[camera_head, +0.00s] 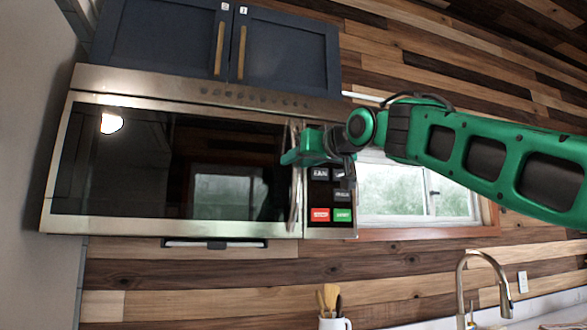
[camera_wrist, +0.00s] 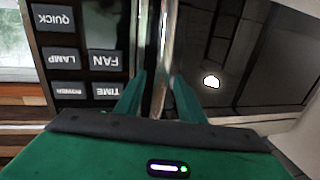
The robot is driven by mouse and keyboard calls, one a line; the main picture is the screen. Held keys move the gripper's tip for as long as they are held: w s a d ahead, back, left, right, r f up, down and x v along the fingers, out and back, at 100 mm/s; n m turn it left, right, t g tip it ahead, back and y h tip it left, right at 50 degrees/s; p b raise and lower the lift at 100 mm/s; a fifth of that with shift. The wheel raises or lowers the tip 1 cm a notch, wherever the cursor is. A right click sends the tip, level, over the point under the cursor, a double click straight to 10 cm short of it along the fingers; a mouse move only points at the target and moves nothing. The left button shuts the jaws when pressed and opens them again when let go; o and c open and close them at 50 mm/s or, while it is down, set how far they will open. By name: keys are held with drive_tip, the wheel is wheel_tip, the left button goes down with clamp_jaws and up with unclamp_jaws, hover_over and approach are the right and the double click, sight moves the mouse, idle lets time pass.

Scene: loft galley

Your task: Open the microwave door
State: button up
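The microwave (camera_head: 165,165) is mounted under the wall cabinets, and its dark glass door looks closed. Its upright metal handle (camera_head: 296,205) runs along the door's right edge, beside the button panel; the handle also shows in the wrist view (camera_wrist: 161,55). My gripper (camera_head: 290,157) is at the handle's upper half and hides part of it and of the panel. In the wrist view my green fingers (camera_wrist: 160,82) stand one on each side of the handle. A narrow gap seems to show between fingers and handle, so the gripper looks open around it.
The button panel (camera_head: 331,195) is right of the handle, close to my fingers. Dark blue cabinets (camera_head: 280,45) sit above the microwave. A window (camera_head: 415,190), a faucet (camera_head: 480,265) and a utensil cup (camera_head: 334,323) are to the right and below.

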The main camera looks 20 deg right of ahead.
drive_tip(key=shift+w+a, duration=0.15)
drive_tip(key=shift+w, duration=0.55)
